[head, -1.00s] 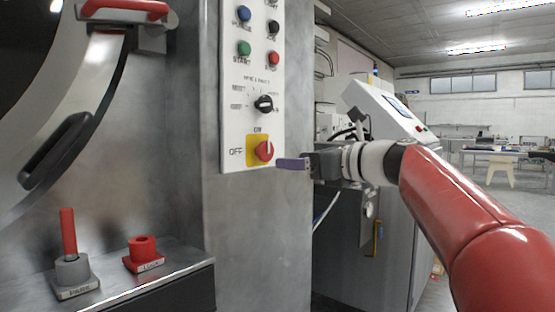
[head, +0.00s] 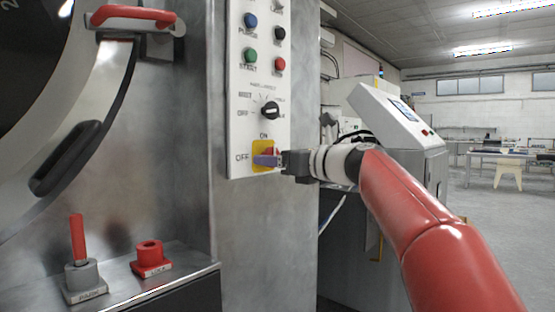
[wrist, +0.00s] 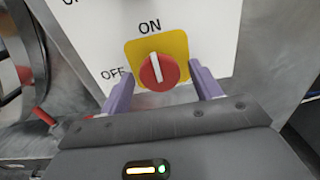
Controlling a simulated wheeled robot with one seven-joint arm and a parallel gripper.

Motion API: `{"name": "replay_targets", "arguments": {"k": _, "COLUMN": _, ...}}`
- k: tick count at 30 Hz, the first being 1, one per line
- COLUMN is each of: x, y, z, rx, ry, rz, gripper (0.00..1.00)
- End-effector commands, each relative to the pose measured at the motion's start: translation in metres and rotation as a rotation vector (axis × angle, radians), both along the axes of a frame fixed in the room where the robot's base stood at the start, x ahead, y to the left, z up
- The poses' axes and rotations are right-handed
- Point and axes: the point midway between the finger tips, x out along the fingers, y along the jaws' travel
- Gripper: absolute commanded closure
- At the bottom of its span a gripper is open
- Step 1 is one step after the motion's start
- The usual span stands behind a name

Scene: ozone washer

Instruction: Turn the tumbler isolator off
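The tumbler isolator is a red rotary knob with a white pointer mark on a yellow plate, low on the white control panel. In the wrist view the knob (wrist: 160,72) has its mark pointing up toward ON, with OFF to its left. In the head view the yellow plate (head: 258,164) is partly hidden behind my gripper (head: 268,160). In the wrist view my gripper (wrist: 163,92) is open, with one purple finger on each side of the knob and visible gaps between. I cannot tell how far its tips are from the plate.
A black selector knob (head: 270,110) and several coloured push buttons sit above the isolator on the panel (head: 236,135). A red-handled lever (head: 78,240) and a red socket (head: 150,256) stand on the steel ledge at lower left. Open floor lies to the right.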

Motion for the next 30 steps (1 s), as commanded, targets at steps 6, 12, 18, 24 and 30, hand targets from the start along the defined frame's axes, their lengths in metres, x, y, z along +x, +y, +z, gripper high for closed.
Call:
{"name": "replay_targets", "arguments": {"k": 6, "x": -0.0002, "y": -0.0002, "z": 0.0000, "rx": 0.000, "ry": 0.000, "rz": 0.000, "gripper": 0.65}}
{"name": "replay_targets", "arguments": {"k": 12, "x": -0.0002, "y": -0.0003, "z": 0.0000, "rx": -0.001, "ry": -0.002, "rz": 0.000, "gripper": 0.79}}
{"name": "replay_targets", "arguments": {"k": 18, "x": -0.0001, "y": -0.0007, "z": 0.0001, "rx": -0.022, "ry": -0.028, "rz": 0.000, "gripper": 0.79}}
{"name": "replay_targets", "arguments": {"k": 24, "x": 0.0001, "y": -0.0008, "z": 0.0003, "rx": -0.085, "ry": -0.110, "rz": 0.000, "gripper": 0.79}}
{"name": "replay_targets", "arguments": {"k": 30, "x": 0.0005, "y": -0.0015, "z": 0.0002, "rx": -0.189, "ry": -0.244, "rz": 0.000, "gripper": 0.79}}
